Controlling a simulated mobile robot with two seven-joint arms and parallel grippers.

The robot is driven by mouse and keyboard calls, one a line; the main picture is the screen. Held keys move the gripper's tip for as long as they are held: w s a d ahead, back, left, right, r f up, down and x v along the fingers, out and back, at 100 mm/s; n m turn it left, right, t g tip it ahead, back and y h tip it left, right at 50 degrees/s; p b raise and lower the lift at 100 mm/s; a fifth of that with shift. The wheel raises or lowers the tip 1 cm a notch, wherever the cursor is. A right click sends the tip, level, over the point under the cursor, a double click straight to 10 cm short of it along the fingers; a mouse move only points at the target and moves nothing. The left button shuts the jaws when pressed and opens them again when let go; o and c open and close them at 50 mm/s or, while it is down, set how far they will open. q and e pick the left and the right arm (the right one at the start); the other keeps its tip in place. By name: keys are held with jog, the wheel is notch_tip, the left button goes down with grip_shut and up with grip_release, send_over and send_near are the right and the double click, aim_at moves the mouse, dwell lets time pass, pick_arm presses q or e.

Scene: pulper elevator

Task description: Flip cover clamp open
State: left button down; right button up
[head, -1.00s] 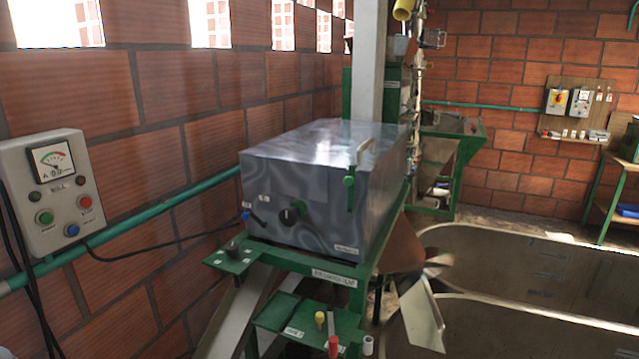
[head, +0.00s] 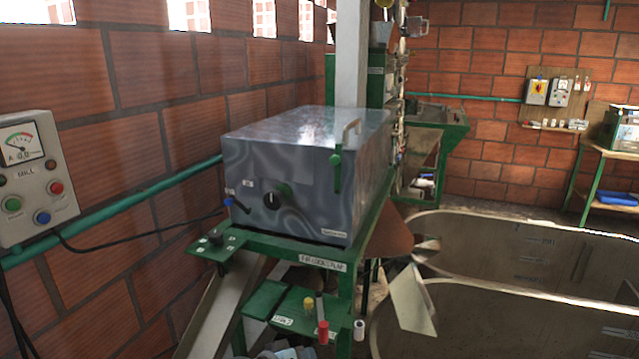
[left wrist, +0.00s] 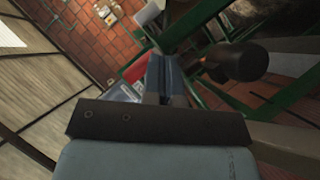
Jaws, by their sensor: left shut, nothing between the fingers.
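The cover clamp (head: 337,172) is a slim green upright latch on the right part of the front face of the grey metal pulper cover (head: 290,170). My right gripper is not in view.
A green shelf (head: 265,300) with yellow, red and white small cylinders stands below the cover. A blue lever (head: 230,202) and dark knob (head: 272,201) are on the front face. A control box (head: 30,178) hangs on the left wall. Large tanks (head: 520,260) stand at right.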

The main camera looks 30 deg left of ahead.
aim_at(338, 170)
pick_arm(q)
jog(key=w+a+r+n+t+h, duration=0.1)
jog(key=w+a+r+n+t, duration=0.1)
jog(key=r, duration=0.8)
jog(key=w+a+r+n+t+h+b, duration=0.1)
jog(key=w+a+r+n+t, duration=0.1)
jog(key=w+a+r+n, duration=0.2)
jog(key=w+a+r+n+t+b, duration=0.1)
jog(key=w+a+r+n+t, duration=0.1)
jog(key=a+r+n, duration=0.4)
jog(key=a+r+t, duration=0.1)
jog(key=a+r, duration=0.3)
jog(key=r, duration=0.6)
jog(key=shift+w+n+h, duration=0.3)
jog(key=shift+w+h, duration=0.1)
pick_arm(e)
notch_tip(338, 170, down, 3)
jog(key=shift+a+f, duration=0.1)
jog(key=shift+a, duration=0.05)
pick_arm(q)
jog(key=shift+r, duration=0.1)
